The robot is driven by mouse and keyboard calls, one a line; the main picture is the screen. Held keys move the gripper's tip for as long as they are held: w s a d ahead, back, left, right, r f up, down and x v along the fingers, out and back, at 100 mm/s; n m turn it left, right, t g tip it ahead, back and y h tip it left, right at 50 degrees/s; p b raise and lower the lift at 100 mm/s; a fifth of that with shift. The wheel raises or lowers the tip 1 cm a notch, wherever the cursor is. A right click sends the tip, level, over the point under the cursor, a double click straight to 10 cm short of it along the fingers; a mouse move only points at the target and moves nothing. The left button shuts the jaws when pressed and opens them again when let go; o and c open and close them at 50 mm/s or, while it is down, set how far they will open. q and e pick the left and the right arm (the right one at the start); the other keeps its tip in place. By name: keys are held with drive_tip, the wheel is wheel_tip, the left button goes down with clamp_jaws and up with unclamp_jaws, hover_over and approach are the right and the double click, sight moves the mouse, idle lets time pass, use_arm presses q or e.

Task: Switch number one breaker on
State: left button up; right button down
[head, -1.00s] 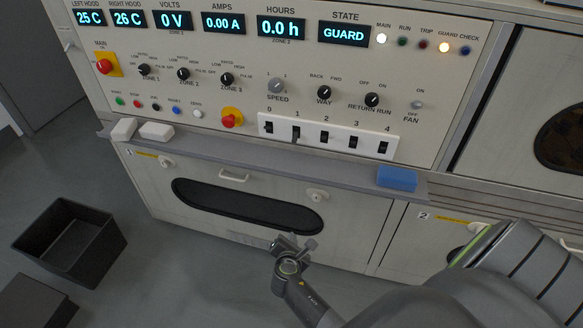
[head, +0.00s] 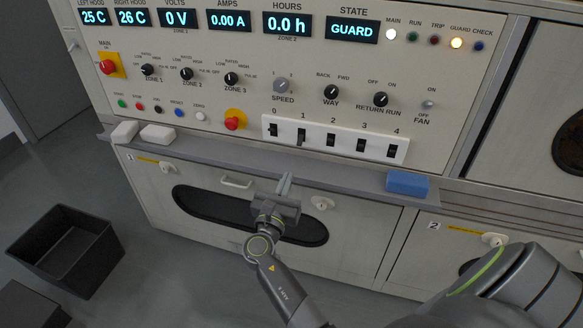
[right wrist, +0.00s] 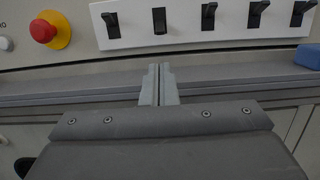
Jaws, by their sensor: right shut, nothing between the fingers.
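The white breaker strip (head: 335,139) holds a row of black switches numbered 0 to 4 on the lower panel. The number one breaker (head: 301,136) is the second from the left; it also shows in the right wrist view (right wrist: 159,20), upright above the fingertips. Its lever looks different from the others in the head view. My right gripper (head: 284,184) is shut and empty, below and apart from the breaker, close to the grey ledge. In the right wrist view its fingers (right wrist: 159,84) point up toward the number one breaker. My left gripper is not in view.
A grey ledge (head: 340,180) runs under the panel. A red emergency button (head: 233,121) sits left of the strip. A black bin (head: 68,250) stands on the floor.

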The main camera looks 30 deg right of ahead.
sight(300, 140)
drive_tip(key=x, duration=0.8)
drive_tip(key=shift+w+d, duration=0.1)
drive_tip(key=shift+w+d+r, duration=0.1)
drive_tip(key=shift+w+d, duration=0.2)
drive_tip(key=shift+d, duration=0.05)
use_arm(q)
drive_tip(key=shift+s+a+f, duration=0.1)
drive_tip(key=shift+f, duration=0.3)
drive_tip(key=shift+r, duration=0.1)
use_arm(e)
drive_tip(key=shift+s+r+p, duration=0.1)
drive_tip(key=shift+p, duration=0.8)
drive_tip(key=shift+a+g+y+p, duration=0.1)
drive_tip(key=shift+g+y+p, duration=0.2)
drive_tip(key=shift+p, duration=0.3)
drive_tip(key=shift+r+p, duration=0.2)
drive_tip(key=shift+p, duration=0.6)
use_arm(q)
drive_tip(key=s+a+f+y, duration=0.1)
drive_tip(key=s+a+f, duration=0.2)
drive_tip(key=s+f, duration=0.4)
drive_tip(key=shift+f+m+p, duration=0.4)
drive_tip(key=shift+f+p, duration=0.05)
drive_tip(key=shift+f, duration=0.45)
use_arm(e)
drive_tip(key=shift+s+a+y, duration=0.1)
drive_tip(key=shift+y, duration=0.2)
